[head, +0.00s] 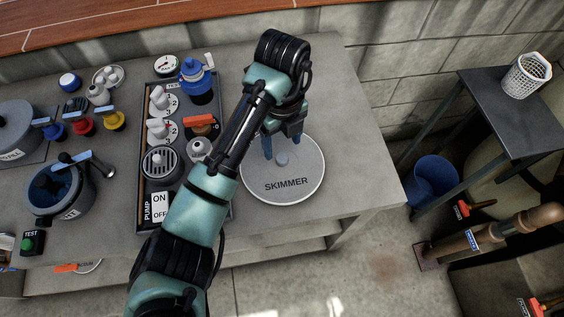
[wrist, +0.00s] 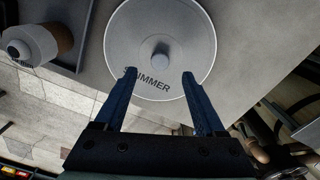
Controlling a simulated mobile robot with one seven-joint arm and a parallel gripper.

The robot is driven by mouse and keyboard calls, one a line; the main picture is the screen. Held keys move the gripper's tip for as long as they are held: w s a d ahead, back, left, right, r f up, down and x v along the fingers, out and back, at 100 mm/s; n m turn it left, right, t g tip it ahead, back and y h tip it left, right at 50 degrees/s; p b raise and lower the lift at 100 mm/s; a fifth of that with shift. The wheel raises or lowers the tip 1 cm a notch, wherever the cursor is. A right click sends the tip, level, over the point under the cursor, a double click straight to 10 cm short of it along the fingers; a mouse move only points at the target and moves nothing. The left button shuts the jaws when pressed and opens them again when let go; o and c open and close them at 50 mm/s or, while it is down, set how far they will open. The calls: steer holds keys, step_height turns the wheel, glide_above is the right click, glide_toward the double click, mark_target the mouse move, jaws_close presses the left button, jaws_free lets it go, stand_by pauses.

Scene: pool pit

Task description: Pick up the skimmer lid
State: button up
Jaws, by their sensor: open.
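The skimmer lid (head: 287,188) is a flat grey disc marked SKIMMER, lying on the grey counter near its right end. A small round knob (head: 282,158) stands at its middle. In the wrist view the lid (wrist: 190,28) fills the upper middle, with its knob (wrist: 161,62) between and just beyond the fingertips. My gripper (head: 281,150) is over the lid, with blue fingers pointing down at the knob. In the wrist view my gripper (wrist: 159,73) is open and empty. I cannot tell how high the fingertips are above the lid.
A dark panel (head: 152,183) with valves and gauges stands left of the lid. Pots and colored valves crowd the counter's left. The counter (head: 365,190) is clear right of the lid. A blue bucket (head: 434,180) and a dark side table (head: 508,112) stand beyond its right edge.

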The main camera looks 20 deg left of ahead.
mark_target(282, 158)
steer(key=shift+f+p, duration=0.55)
steer(key=shift+f, duration=2.3)
jaws_close()
